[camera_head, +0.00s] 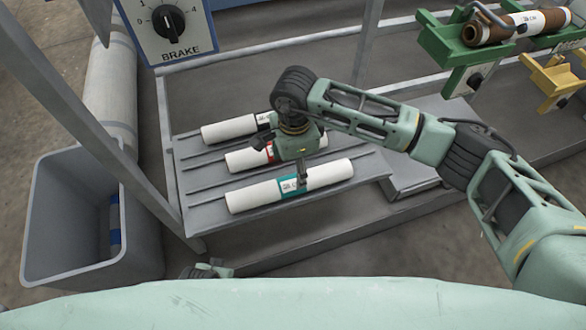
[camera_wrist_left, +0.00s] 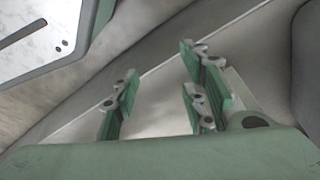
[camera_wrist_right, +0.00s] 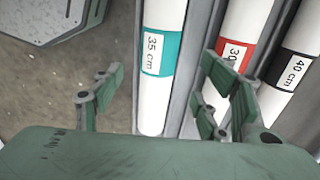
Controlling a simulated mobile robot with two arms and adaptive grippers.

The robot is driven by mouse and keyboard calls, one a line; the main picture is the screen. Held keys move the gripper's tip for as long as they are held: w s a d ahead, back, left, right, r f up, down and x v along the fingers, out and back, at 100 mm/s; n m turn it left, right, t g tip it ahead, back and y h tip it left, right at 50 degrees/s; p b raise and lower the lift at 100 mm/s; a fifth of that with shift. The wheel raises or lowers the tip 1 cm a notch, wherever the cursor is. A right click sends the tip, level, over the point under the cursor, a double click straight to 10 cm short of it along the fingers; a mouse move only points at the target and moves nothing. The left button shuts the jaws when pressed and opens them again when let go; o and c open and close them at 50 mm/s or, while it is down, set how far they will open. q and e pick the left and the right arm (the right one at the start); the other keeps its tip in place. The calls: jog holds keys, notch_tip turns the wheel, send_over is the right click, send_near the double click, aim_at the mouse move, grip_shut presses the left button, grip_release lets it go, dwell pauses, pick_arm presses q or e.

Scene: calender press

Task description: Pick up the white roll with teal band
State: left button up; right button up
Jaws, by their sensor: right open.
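The white roll with teal band (camera_head: 248,198) lies nearest me on the slatted grey rack. Its label reads 35 cm in the right wrist view (camera_wrist_right: 155,105). My right gripper (camera_head: 303,178) hangs over its teal band, fingers pointing down. In the right wrist view the open fingers (camera_wrist_right: 157,95) appear on either side of the roll, with gaps; I cannot tell how far above it they are. My left gripper (camera_head: 207,270) shows small at the bottom of the head view. In its wrist view its fingers (camera_wrist_left: 160,95) are apart and empty.
A red-banded roll (camera_head: 245,160) and a black-banded roll (camera_head: 228,131) lie parallel behind on the rack (camera_head: 200,201). A grey bin (camera_head: 45,225) stands left. A brake panel (camera_head: 165,30) hangs above. Green brackets (camera_head: 445,45) hold a brown roll at upper right.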

aim_at(292, 179)
jog(key=f, duration=0.3)
jog(key=shift+s+a, duration=0.1)
jog(key=shift+s, duration=0.15)
notch_tip(292, 179, down, 4)
jog(key=shift+a+r, duration=0.15)
jog(key=shift+r, duration=0.05)
jog(key=shift+f+b, duration=0.3)
jog(key=shift+f, duration=0.15)
jog(key=c, duration=0.5)
pick_arm(q)
jog(key=shift+v, duration=0.8)
pick_arm(e)
jog(key=shift+w, duration=0.1)
jog(key=c, duration=1.2)
